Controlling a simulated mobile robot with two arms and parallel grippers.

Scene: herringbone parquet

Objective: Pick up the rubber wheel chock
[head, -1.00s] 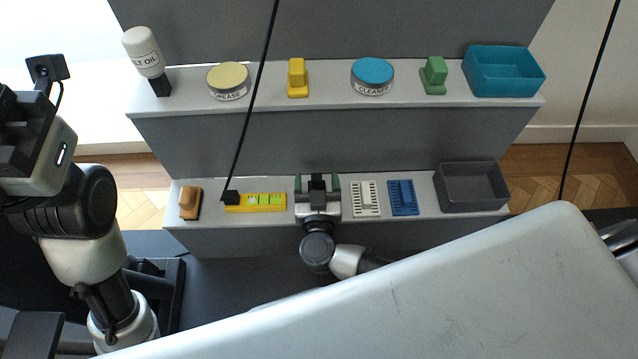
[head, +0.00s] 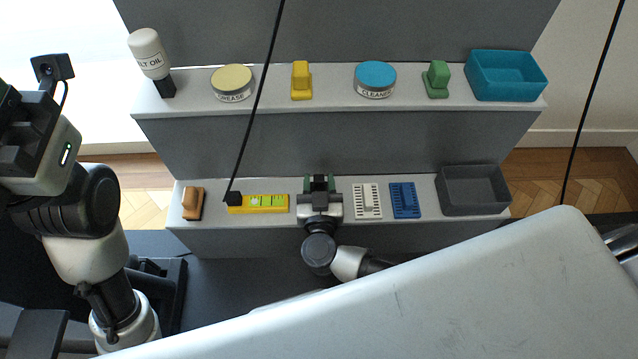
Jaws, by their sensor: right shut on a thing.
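The rubber wheel chock (head: 319,183) is a small black block on the lower grey shelf, near its middle. My right gripper (head: 319,184) reaches it from the front and is shut on it. The green-tipped fingers sit close against its left and right sides. The gripper's body hides the chock's front, and I cannot tell whether it is clear of the shelf.
On the lower shelf (head: 350,224) are a brown-handled brush (head: 193,203), a yellow level (head: 265,203), a white slotted block (head: 367,200), a blue one (head: 404,199) and a grey bin (head: 474,190). The upper shelf holds a bottle, two tins, yellow and green blocks and a teal bin (head: 507,76).

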